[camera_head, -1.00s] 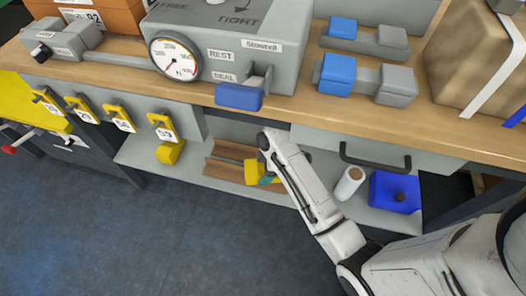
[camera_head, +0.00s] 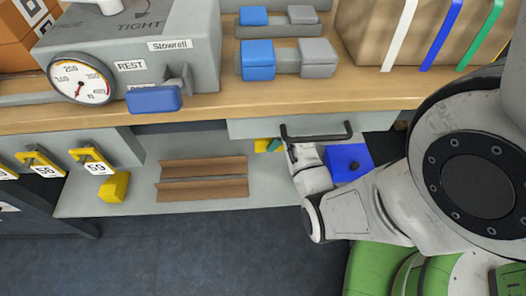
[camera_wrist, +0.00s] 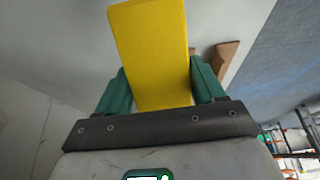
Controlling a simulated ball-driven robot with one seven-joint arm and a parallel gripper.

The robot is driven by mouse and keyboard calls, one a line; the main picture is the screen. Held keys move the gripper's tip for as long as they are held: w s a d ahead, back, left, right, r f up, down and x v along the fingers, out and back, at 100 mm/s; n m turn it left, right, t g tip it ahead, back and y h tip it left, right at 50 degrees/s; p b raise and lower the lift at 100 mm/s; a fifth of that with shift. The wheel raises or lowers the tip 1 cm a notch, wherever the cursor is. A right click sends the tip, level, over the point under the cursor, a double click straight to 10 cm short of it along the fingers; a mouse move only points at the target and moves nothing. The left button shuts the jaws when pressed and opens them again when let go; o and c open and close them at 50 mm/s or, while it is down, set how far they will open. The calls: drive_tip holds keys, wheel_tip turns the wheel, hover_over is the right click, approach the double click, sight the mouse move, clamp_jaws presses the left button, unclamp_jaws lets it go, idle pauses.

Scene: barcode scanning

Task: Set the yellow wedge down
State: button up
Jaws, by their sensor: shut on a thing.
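The yellow wedge (camera_wrist: 152,50) stands out between the two teal fingers of my gripper (camera_wrist: 158,82) in the wrist view, and the fingers are shut on it. In the head view only a small yellow part of the wedge (camera_head: 262,146) shows beside a teal finger, under the front edge of the bench. The rest is hidden by my arm and the drawer front. The grey lower shelf (camera_head: 140,204) lies below. I cannot tell whether the wedge touches it.
A brown grooved block (camera_head: 203,190) lies on the shelf, left of my gripper. Another yellow block (camera_head: 115,187) sits further left. A blue box (camera_head: 345,160) stands close right of my arm. The drawer handle (camera_head: 316,133) juts out above. Bare shelf shows between these blocks.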

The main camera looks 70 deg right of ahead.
wheel_tip(320, 180, down, 8)
drive_tip(key=b, duration=0.3)
drive_tip(key=shift+r, duration=0.15)
drive_tip(key=o, duration=1.2)
drive_tip(key=p+v, duration=0.3)
drive_tip(key=v, duration=0.4)
drive_tip(key=shift+a+r, duration=0.15)
drive_tip(key=shift+a, duration=0.05)
drive_tip(key=w+a+m+g, duration=0.2)
drive_tip(key=a, duration=1.2)
drive_tip(key=s+a+r+m+h, duration=0.1)
drive_tip(key=s+a+r, duration=0.1)
drive_tip(key=a, duration=0.5)
drive_tip(key=s+a+r+m+g+h, duration=0.1)
drive_tip(key=s+a+r, duration=0.2)
drive_tip(key=a, duration=0.4)
drive_tip(key=shift+s+a+r+m, duration=0.2)
drive_tip(key=shift+s+m, duration=0.1)
drive_tip(key=shift+m, duration=0.1)
